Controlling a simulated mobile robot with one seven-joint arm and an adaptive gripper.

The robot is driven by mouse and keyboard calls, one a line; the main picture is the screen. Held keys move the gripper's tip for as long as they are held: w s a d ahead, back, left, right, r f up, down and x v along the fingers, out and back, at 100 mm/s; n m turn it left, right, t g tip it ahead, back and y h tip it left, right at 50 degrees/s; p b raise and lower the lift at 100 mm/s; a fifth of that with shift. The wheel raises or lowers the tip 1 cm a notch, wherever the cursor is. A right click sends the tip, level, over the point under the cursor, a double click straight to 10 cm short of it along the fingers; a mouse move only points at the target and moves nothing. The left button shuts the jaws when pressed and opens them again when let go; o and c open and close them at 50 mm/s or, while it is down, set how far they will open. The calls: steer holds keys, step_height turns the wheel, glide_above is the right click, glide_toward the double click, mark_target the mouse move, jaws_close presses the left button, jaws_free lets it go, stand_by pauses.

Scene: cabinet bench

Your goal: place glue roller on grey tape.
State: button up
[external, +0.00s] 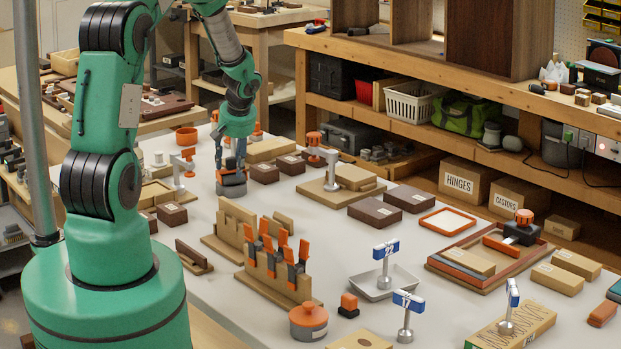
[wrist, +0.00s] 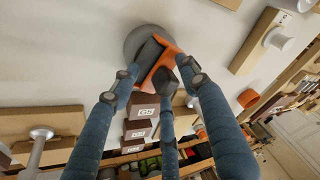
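My gripper (external: 232,164) points down over the left part of the grey-white bench. In the wrist view its dark fingertips (wrist: 168,62) close around an orange and dark piece, which looks like the glue roller (wrist: 163,50). A round grey disc, apparently the grey tape (wrist: 143,36), lies just beyond the fingertips, partly covered by the roller. In the external view the grey tape (external: 231,188) is directly below the fingers. I cannot tell whether the roller touches the tape; the fingers hide much of the roller.
Wooden holders (external: 236,222) and a rack of orange-handled tools (external: 275,265) stand nearer the camera. Dark boxes (external: 265,172) sit to the right of the gripper. An orange bowl (external: 187,136) is behind left.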

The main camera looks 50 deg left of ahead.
steer(key=shift+w+r, duration=0.1)
steer(key=shift+r, duration=0.35)
steer(key=shift+r+p, duration=0.45)
steer(key=shift+p, duration=0.2)
steer(key=p+v, duration=0.1)
steer(key=v, duration=1)
steer(key=shift+d, duration=0.2)
steer(key=shift+r, duration=0.15)
